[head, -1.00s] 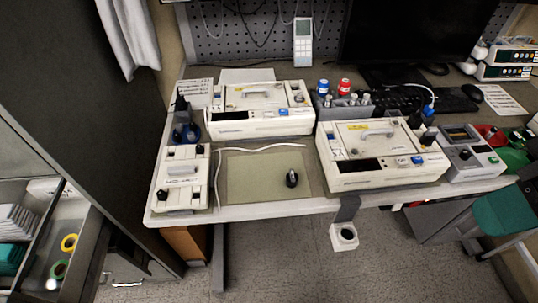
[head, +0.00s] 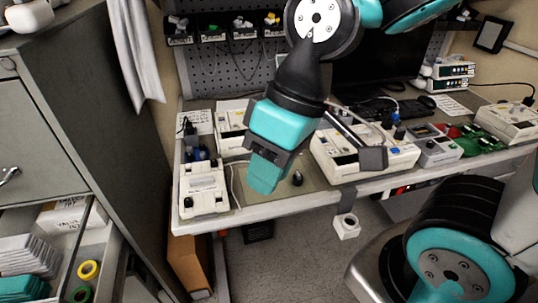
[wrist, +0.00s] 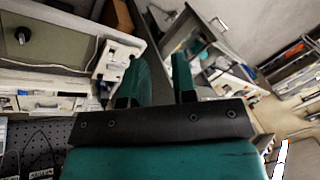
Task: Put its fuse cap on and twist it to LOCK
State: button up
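A small black knob-like cap (head: 297,179) sits on the olive mat (head: 312,181) on the bench. It also shows in the wrist view (wrist: 22,35) at the upper left. My gripper (head: 265,178) is in front of the bench in the head view, left of the cap and apart from it. In the wrist view my gripper (wrist: 157,65) has its two teal fingers apart with nothing between them. A white pump (head: 340,157) stands right of the mat, another (head: 231,117) behind it, partly hidden by my arm. No empty fuse socket can be made out.
A narrow white unit (head: 203,190) stands at the bench's left end. A grey device (head: 437,150) stands right of the right pump. A white holder (head: 346,226) hangs at the front edge. An open drawer (head: 75,235) juts out at the left.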

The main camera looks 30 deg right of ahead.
jog(key=w+d+f+m, duration=0.3)
jog(key=w, duration=0.5)
jog(key=m+h+p, duration=0.3)
jog(key=m+h, duration=0.1)
jog(key=m, duration=0.2)
send_over(298, 173)
notch_tip(298, 173, down, 17)
jog(key=shift+r, duration=0.1)
notch_tip(298, 173, down, 8)
jog(key=b, duration=0.6)
jog(key=shift+r, duration=0.2)
grip_shut()
